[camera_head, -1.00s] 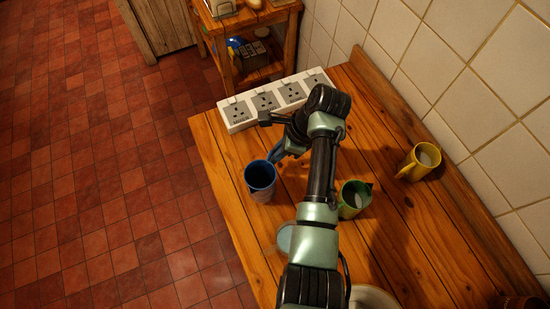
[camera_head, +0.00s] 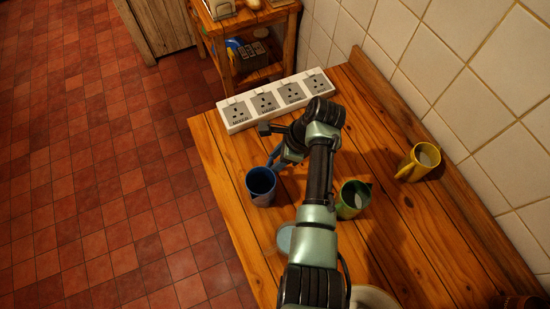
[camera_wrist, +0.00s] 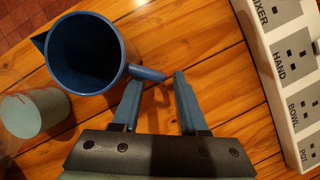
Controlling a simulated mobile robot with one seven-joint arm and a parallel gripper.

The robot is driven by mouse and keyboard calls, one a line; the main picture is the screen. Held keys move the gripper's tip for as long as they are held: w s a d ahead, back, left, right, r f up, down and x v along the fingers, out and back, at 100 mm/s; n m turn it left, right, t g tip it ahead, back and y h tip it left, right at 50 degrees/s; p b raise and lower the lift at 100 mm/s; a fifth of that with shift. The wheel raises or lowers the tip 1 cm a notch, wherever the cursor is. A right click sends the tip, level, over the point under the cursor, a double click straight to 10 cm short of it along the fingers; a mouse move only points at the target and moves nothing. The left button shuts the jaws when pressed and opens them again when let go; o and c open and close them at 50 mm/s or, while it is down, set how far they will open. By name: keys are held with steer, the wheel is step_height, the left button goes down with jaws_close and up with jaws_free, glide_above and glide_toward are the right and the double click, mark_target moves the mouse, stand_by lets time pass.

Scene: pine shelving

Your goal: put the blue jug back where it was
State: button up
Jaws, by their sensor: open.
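The blue jug (camera_head: 261,188) stands upright on the wooden worktop near its left edge. In the wrist view the jug (camera_wrist: 85,52) shows its open, dark inside, its spout at the left and its handle at the right. My gripper (camera_head: 278,156) is low over the worktop, just behind the jug on its handle side. In the wrist view my gripper (camera_wrist: 156,78) is open, and the end of the jug's handle lies between the fingertips. I cannot tell whether a finger touches the handle.
A pale cup (camera_wrist: 35,113) stands close to the blue jug. A white socket strip (camera_head: 277,99) lies along the worktop's far end. A plate is partly hidden by my arm.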

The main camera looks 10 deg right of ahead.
steer(key=w+b+v, duration=0.1)
steer(key=v, duration=1.1)
steer(key=w+r+n+t+h, duration=0.3)
steer(key=w+r+n+t, duration=0.6)
steer(key=r, duration=0.6)
step_height(320, 180, up, 13)
steer(key=w+a+n+t+h, duration=0.1)
steer(key=w+a+n+t, duration=0.1)
steer(key=w+a+t, duration=0.15)
steer(key=s+a+r+n+t, duration=0.1)
steer(key=s+r+n+t, duration=0.25)
steer(key=r, duration=0.55)
steer(key=s+a+r+n+t, duration=0.2)
steer(key=s+r+t, duration=0.25)
steer(key=r, duration=0.45)
steer(key=s+a+r+n+t, duration=0.2)
steer(key=s+r+n+t, duration=0.2)
steer(key=s+r, duration=0.8)
steer(key=shift+s+t+h, duration=0.2)
steer(key=shift+t+h, duration=0.1)
steer(key=shift+t, duration=0.75)
